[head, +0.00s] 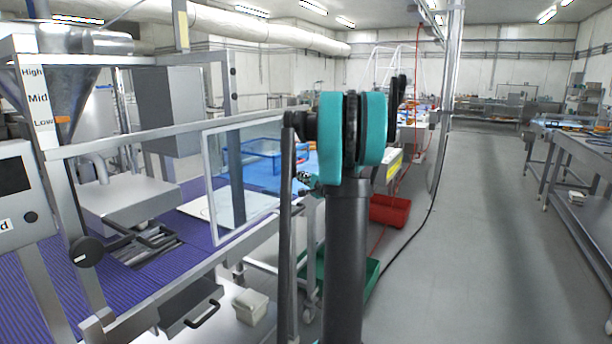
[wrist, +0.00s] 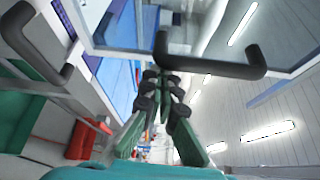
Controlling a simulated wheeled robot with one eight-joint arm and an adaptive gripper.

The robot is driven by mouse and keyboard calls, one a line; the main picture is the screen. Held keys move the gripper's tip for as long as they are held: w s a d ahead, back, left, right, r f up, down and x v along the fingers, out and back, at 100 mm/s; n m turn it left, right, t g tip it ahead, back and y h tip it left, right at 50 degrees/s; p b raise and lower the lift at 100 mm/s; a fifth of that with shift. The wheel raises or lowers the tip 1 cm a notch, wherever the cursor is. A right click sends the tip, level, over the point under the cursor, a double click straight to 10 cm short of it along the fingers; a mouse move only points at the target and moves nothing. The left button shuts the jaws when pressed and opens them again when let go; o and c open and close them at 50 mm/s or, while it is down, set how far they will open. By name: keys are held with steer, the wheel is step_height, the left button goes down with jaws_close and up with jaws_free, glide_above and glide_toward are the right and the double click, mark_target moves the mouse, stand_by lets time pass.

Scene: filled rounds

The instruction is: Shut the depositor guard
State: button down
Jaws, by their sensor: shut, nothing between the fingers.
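The depositor (head: 62,85) stands at the left in the head view, with a steel hopper marked High, Mid and Low. Its guard (head: 209,185) looks like a clear panel in a pale frame at the right end of the front rail. The space in front of the outlet is uncovered. In the wrist view, a dark bar handle (wrist: 215,68) crosses above my gripper (wrist: 162,78). The fingers are together and empty, and appear close below the handle; I cannot tell if they touch it. My arm hides part of the head view right of the guard.
A purple belt (head: 35,295) runs under the depositor. A red crate (head: 390,212) stands on the floor behind my arm. The right aisle floor (head: 490,220) is clear.

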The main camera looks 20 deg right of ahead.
steer(key=s+a, duration=0.9)
steer(key=a, duration=0.3)
steer(key=s+a, duration=1)
steer(key=a, duration=0.2)
steer(key=shift+a, duration=0.15)
steer(key=shift+a, duration=0.1)
